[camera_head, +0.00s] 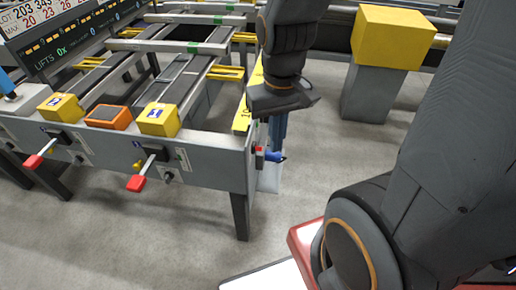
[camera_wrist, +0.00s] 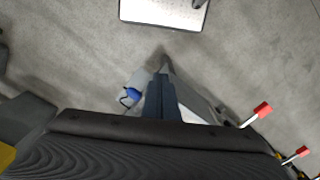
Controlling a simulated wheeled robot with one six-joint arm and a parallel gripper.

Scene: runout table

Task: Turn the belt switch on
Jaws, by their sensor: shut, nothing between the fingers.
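A small blue handle (camera_head: 274,156) sticks out to the right from the table's front right corner, beside a small red part (camera_head: 259,152); it looks like a switch, but I cannot read a label or its position. In the wrist view a blue piece (camera_wrist: 132,95) with a dark loop lies just left of my fingers. My gripper (camera_head: 278,142) is shut and empty, pointing down right beside the blue handle. In the wrist view my gripper (camera_wrist: 162,78) shows as two dark blue fingers together. I cannot tell whether they touch the handle.
Two red-tipped levers (camera_head: 137,183) (camera_head: 34,161) stick out from the table front (camera_head: 215,160). Yellow and orange boxes (camera_head: 108,117) sit on top. A yellow block on a grey pedestal (camera_head: 372,95) stands behind. Grey floor (camera_head: 170,225) in front is clear.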

